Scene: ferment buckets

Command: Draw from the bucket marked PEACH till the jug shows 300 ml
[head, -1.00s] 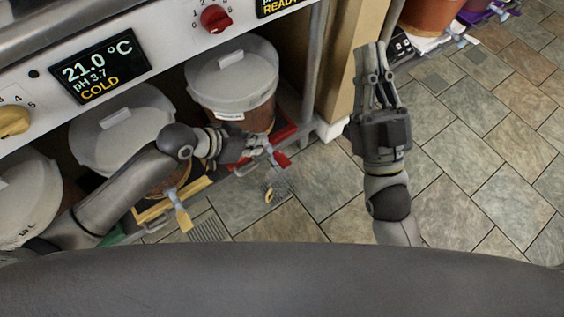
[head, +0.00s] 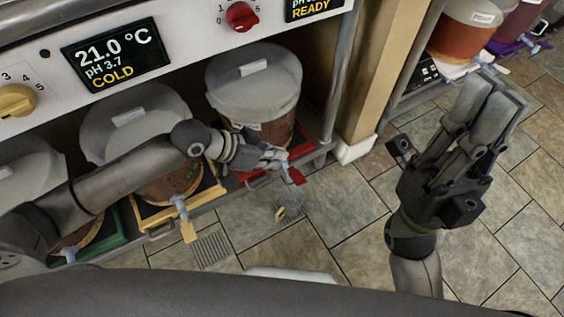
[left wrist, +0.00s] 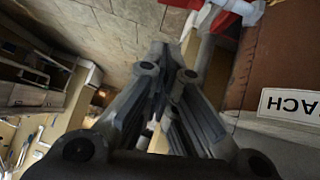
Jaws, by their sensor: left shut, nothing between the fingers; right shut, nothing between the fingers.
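The PEACH bucket (head: 252,85), brown with a whitish lid, stands at the right end of the shelf on a red tray. Its label (left wrist: 290,104) is partly in the left wrist view, reading "ACH". Its pale tap (head: 284,164) has a red handle (head: 298,176). My left gripper (head: 277,158) is shut and empty beside this tap; the head view does not show clearly whether they touch. In the left wrist view the fingers (left wrist: 168,62) end close to the tap (left wrist: 207,20). My right gripper (head: 492,92) is shut and empty, raised at the right. No jug is identifiable.
A yellow-tray bucket (head: 165,185) and a green-tray bucket (head: 72,235) stand further left. A wooden post (head: 370,80) separates them from more buckets (head: 465,35) at the upper right. Tiled floor (head: 350,215) with drain grates is open in front.

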